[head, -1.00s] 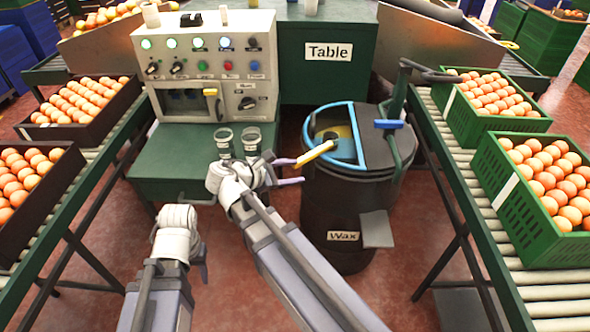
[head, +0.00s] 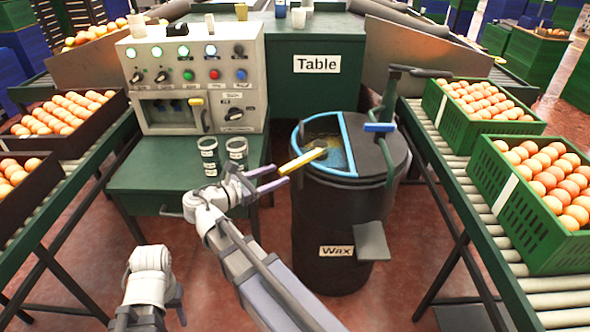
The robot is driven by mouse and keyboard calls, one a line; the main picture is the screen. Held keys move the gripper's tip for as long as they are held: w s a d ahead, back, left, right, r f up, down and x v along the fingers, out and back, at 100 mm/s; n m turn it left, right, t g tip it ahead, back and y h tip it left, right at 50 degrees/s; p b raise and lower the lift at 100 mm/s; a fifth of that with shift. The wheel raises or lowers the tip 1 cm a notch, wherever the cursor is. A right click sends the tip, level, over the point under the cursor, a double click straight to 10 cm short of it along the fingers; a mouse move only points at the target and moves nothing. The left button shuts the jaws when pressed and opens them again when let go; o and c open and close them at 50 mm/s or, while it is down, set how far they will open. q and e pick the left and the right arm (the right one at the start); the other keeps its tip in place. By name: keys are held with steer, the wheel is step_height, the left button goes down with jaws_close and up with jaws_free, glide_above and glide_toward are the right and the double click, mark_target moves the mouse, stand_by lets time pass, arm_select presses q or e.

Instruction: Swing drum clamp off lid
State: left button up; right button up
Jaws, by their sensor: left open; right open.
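The dark drum (head: 322,225), labelled Wax, stands right of centre. A dark lid (head: 366,153) covers its right part; the left part is open, rimmed in blue. The drum clamp (head: 389,100), a dark upright arm with a blue bar (head: 380,127), stands at the lid's right side. A yellow handle (head: 303,160) lies across the blue rim. My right gripper (head: 281,177) is open just left of the drum, its purple-grey fingers beside the yellow handle's outer end; contact cannot be told. My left gripper (head: 178,302) is low at the left, away from the drum, mostly hidden by its wrist.
A control panel (head: 190,75) and two cups (head: 236,151) stand on the green table (head: 150,178) at left. Roller conveyors flank both sides, with dark egg trays (head: 105,120) left and green crates (head: 545,225) right. A grey pedal-like plate (head: 371,241) juts from the drum's front.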

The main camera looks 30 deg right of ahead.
mark_target(296, 162)
steer(key=shift+w+d+f+n+h+b, duration=0.35)
steer(key=shift+f+n+h+b, duration=0.15)
steer(key=shift+b, duration=0.7)
steer(key=shift+w+d+n+h+b, duration=0.1)
steer(key=shift+d+n+h+b, duration=0.15)
steer(key=shift+b, duration=0.3)
steer(key=shift+r, duration=0.15)
steer(key=shift+w+d, duration=0.25)
steer(key=shift+d, duration=1)
steer(key=shift+w+d, duration=0.25)
steer(key=shift+d, duration=1.05)
steer(key=shift+w+d, duration=0.25)
steer(key=shift+d, duration=1)
steer(key=shift+c, duration=0.2)
jaws_close()
